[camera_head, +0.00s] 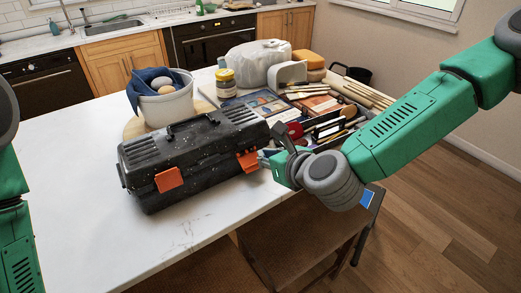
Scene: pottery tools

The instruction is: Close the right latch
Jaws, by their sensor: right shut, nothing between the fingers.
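A black toolbox (190,148) with its lid down stands on the white table. Its left orange latch (168,179) and right orange latch (248,161) are on the front face. The right latch looks slightly tilted, but I cannot tell if it is fastened. My right gripper (265,158) is shut and empty, with its tips right beside the right latch's right edge; I cannot tell if they touch it. My left arm shows at the left edge, but its gripper is out of view.
The white table (90,210) is clear left and in front of the toolbox. A grey bucket (166,103) with a blue cloth stands behind it. A yellow-lidded jar (225,82), a bagged block (257,62) and several pottery tools crowd the back right. A wooden chair (300,240) stands in front.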

